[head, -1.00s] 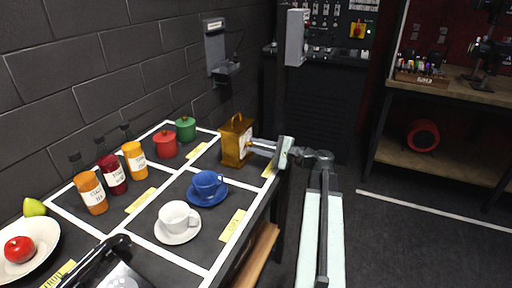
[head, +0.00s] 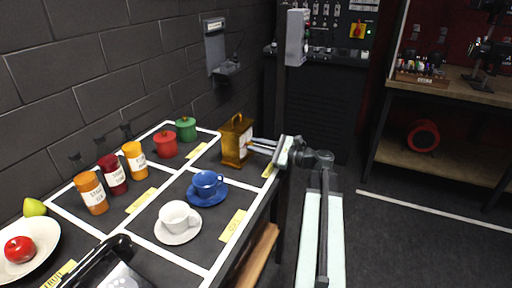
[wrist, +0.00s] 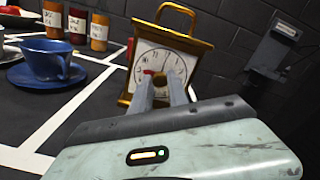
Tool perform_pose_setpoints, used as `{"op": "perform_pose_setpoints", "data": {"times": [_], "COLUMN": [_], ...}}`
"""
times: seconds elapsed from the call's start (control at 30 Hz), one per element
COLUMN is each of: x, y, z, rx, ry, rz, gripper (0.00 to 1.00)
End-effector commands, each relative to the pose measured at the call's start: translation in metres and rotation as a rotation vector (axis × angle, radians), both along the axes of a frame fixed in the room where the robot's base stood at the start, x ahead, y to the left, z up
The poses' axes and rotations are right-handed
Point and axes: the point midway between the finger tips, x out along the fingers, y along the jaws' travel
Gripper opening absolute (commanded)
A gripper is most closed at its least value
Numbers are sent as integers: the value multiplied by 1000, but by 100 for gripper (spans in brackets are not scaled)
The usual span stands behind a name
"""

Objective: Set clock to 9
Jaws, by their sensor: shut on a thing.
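A gold clock (head: 236,140) with a top handle stands on the table's far right corner in the head view. In the wrist view the clock (wrist: 172,32) shows its white dial (wrist: 178,62) with dark marks. A small red hand (wrist: 148,72) shows at the middle of the dial, pointing left in the picture. My gripper (head: 252,143) reaches the clock's face from the right. In the wrist view its fingertips (wrist: 161,79) are at the dial's centre, shut on the hand, and hide part of the dial. The exact reading is too small to tell.
A blue cup (head: 207,183) on a saucer stands in front of the clock, with a white cup (head: 175,216) nearer. Several jars and red (head: 166,145) and green (head: 186,128) pots stand to the left. A wall box (head: 217,45) is behind. The floor to the right is open.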

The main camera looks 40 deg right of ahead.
Motion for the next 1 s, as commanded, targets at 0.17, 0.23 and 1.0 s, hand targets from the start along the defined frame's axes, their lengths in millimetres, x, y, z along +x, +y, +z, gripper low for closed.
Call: {"op": "perform_pose_setpoints", "data": {"times": [0.17, 0.23, 1.0], "x": [0, 0, -36], "y": [0, 0, -22], "z": [-1, -1, 0], "rx": [0, 0, 0], "ry": [4, 4, 2], "rz": [-1, -1, -5], "gripper": [0, 0, 42]}}
